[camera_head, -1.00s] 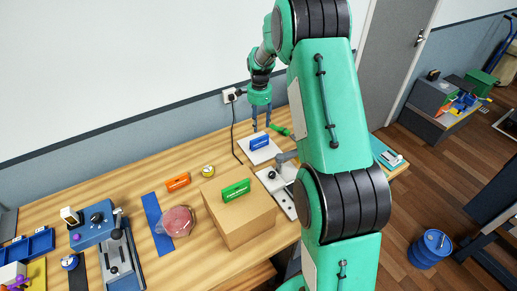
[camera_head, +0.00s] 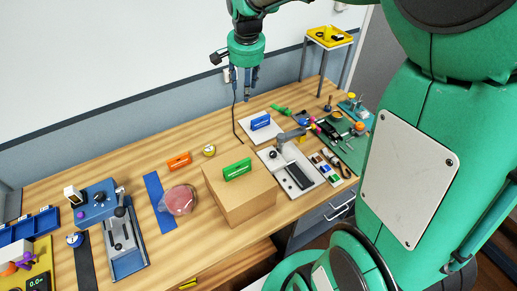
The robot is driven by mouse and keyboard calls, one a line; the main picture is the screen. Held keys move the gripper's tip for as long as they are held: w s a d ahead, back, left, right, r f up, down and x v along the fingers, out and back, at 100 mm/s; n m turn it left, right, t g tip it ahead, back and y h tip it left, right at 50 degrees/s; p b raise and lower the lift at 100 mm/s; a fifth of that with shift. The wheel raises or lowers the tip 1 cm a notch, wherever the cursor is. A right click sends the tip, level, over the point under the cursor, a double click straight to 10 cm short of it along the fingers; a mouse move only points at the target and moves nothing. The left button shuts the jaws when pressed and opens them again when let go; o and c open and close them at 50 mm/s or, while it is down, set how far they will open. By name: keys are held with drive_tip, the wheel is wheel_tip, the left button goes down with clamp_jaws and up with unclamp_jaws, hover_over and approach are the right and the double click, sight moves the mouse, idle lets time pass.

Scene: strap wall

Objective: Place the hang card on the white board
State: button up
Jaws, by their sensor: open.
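The white board (camera_head: 277,135) lies flat on the wooden table near the wall. A blue card-like block (camera_head: 260,122) with a pale label stands on it. A similar green one (camera_head: 237,169) stands on the cardboard box, and an orange one (camera_head: 179,161) stands on the table to the left. I cannot tell from the picture which of these is the hang card. My gripper (camera_head: 251,94) is open and empty, fingers pointing down, in the air above the white board and the blue block, apart from both.
The cardboard box (camera_head: 238,205) stands at the table's front. A yellow tape roll (camera_head: 208,151), a pink round object (camera_head: 179,200) and a blue strip (camera_head: 157,205) lie left of it. A grey device (camera_head: 290,170) and small tools crowd the right.

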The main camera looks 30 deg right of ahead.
drive_tip(key=s+a+r+n+t, duration=0.1)
drive_tip(key=s+a+n, duration=0.2)
drive_tip(key=s, duration=0.6)
drive_tip(key=s+a+r+n+t, duration=0.1)
drive_tip(key=s+a+r+n, duration=0.1)
drive_tip(key=s, duration=0.8)
drive_tip(key=s+a+r+n+t, duration=0.1)
drive_tip(key=s+a+r+n, duration=0.1)
drive_tip(key=s+a+n, duration=0.3)
drive_tip(key=s+a, duration=0.1)
drive_tip(key=s, duration=0.3)
drive_tip(key=shift+s+a, duration=0.35)
